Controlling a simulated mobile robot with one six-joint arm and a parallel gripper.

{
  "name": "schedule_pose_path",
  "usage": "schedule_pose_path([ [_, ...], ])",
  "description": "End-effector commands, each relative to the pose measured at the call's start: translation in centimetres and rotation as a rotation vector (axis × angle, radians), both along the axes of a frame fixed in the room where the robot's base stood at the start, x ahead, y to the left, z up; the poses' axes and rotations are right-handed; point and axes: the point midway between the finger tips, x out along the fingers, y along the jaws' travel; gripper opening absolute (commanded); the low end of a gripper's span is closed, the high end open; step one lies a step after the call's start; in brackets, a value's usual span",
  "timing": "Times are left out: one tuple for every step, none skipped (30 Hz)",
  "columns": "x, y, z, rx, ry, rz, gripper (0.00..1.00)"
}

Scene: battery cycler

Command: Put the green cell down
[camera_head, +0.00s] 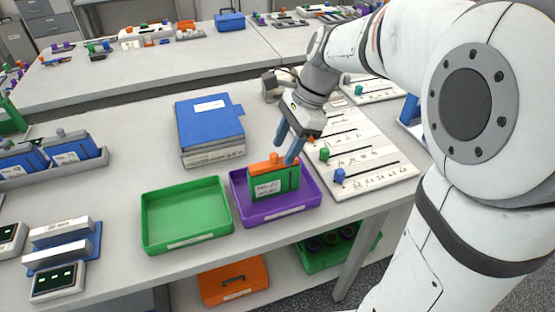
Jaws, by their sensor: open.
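The green cell (267,187) is a green block with an orange top and a white label. It stands upright in the purple tray (240,208), in the middle of the table. My gripper (288,147) is above and slightly right of the cell, with its two blue fingers pointing down. The fingers are open and spread apart. The right fingertip comes close to the cell's top in the picture; I cannot tell if it touches. The cell hides part of the tray's floor.
An empty green tray (186,214) sits left of the purple tray. A blue-topped box (209,124) stands behind. A white board with sliders (360,165) lies to the right. Blue cells in a rack (60,175) and small meters (58,279) are at left.

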Motion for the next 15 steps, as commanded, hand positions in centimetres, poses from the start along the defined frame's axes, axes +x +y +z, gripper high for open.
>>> schedule_pose_path([
  [0.2, -0.4, 1.1, 0.0, -0.004, -0.002, 0.47],
  [0.2, -0.6, 1.6, 0.0, -0.003, -0.002, 0.47],
  [0.3, -0.8, 2.2, 0.001, -0.002, -0.002, 0.47],
  [0.3, -1.0, 2.5, 0.001, -0.002, -0.002, 0.47],
  [0.4, -1.1, 2.9, 0.0, -0.001, -0.002, 0.47],
  [0.4, -1.3, 3.2, 0.0, -0.001, -0.001, 0.47],
  [0.4, -1.3, 3.5, 0.0, -0.001, 0.0, 0.47],
  [0.4, -1.4, 3.7, 0.0, -0.001, 0.0, 0.47],
  [0.4, -1.5, 3.8, -0.002, -0.005, 0.005, 0.47],
  [0.2, -1.7, 3.9, -0.004, -0.011, 0.015, 0.47],
  [0.0, -1.8, 3.9, -0.009, -0.021, 0.03, 0.47],
  [-0.5, -2.1, 3.7, -0.019, -0.044, 0.064, 0.47],
  [-1.0, -2.4, 3.5, -0.029, -0.067, 0.099, 0.47],
  [-1.6, -2.7, 3.3, -0.043, -0.096, 0.144, 0.47],
  [-2.6, -3.3, 2.8, -0.065, -0.14, 0.217, 0.47],
])
